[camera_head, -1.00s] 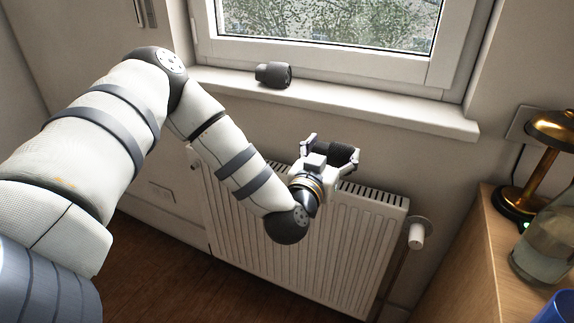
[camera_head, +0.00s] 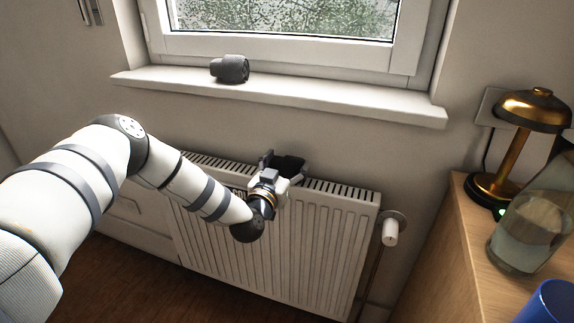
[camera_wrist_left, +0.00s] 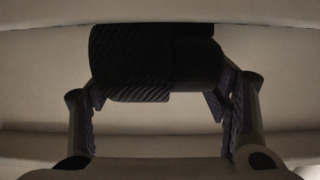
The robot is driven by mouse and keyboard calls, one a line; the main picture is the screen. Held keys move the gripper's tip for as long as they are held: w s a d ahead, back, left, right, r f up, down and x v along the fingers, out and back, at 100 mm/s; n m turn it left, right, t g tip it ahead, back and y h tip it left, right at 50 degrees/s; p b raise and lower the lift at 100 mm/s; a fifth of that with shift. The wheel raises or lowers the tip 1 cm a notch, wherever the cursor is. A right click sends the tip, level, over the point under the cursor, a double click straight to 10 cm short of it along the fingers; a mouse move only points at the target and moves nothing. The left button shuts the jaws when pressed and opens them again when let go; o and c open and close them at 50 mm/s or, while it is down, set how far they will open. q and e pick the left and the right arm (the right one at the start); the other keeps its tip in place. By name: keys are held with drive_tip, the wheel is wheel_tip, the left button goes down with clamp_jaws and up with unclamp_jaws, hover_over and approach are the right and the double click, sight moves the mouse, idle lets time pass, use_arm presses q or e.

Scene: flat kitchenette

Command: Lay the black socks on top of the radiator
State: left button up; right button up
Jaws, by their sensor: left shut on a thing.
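The white radiator (camera_head: 268,245) hangs on the wall below the window, with a slotted top grille. My left gripper (camera_head: 281,168) is at the radiator's top, near its back edge by the wall. It is shut on the black socks (camera_head: 291,163), a dark bundle partly hidden behind the gripper. In the left wrist view the black socks (camera_wrist_left: 150,65) show as a ribbed roll between the two fingers of the left gripper (camera_wrist_left: 160,100). I cannot tell whether the socks touch the grille. My right gripper is not in view.
A dark grey rolled bundle (camera_head: 230,69) lies on the white windowsill (camera_head: 300,94) above. At the right, a wooden cabinet (camera_head: 462,235) carries a brass lamp (camera_head: 530,110), a glass bottle (camera_head: 528,235) and a blue cup (camera_head: 548,303). A radiator valve (camera_head: 391,232) sticks out at the right.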

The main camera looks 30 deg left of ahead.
use_arm(q)
drive_tip(key=shift+f, duration=0.2)
drive_tip(key=o, duration=1.1)
